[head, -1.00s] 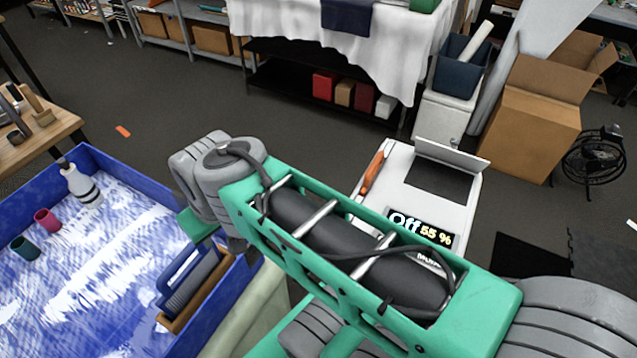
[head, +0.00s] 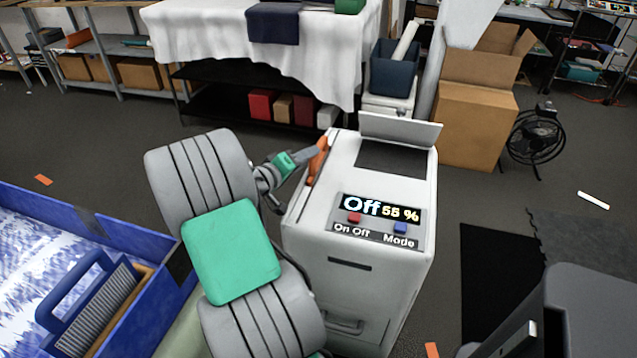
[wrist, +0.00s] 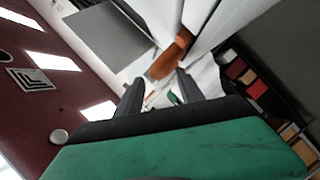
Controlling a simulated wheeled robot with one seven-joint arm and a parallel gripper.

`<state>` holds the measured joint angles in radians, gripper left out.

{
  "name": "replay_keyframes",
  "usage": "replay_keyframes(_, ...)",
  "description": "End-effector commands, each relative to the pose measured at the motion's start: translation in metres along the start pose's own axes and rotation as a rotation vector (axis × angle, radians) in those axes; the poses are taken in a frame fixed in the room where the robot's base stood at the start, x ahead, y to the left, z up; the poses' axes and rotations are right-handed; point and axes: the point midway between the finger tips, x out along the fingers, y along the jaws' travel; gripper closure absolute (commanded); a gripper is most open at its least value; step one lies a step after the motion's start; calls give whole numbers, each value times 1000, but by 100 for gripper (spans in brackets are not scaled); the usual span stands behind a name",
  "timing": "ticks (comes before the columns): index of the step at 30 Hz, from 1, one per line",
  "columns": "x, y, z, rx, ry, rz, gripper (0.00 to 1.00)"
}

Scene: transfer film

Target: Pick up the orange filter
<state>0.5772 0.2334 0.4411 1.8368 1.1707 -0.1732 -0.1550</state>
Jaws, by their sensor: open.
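The orange filter (head: 317,162) stands as a thin upright piece at the left top edge of the white machine (head: 355,260). My gripper (head: 302,160) is at the left of the filter, with its end close to it. In the wrist view my gripper (wrist: 160,86) has its two fingers apart with nothing held between them. The filter (wrist: 170,58) shows just beyond the fingertips there. I cannot tell whether a finger touches it. The filter's lower part is hidden in the head view.
The machine has a raised lid (head: 400,130) and a display (head: 380,208) reading Off 55 %. A blue-walled bin (head: 90,225) lies at left. A cardboard box (head: 475,125) and a black fan (head: 536,135) stand behind right.

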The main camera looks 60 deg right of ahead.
Motion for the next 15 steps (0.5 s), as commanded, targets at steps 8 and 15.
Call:
replay_keyframes(8, 46, 2, -1, 1, -3, -2, 55)
replay_keyframes(15, 54, 2, -3, 1, 1, -5, 55)
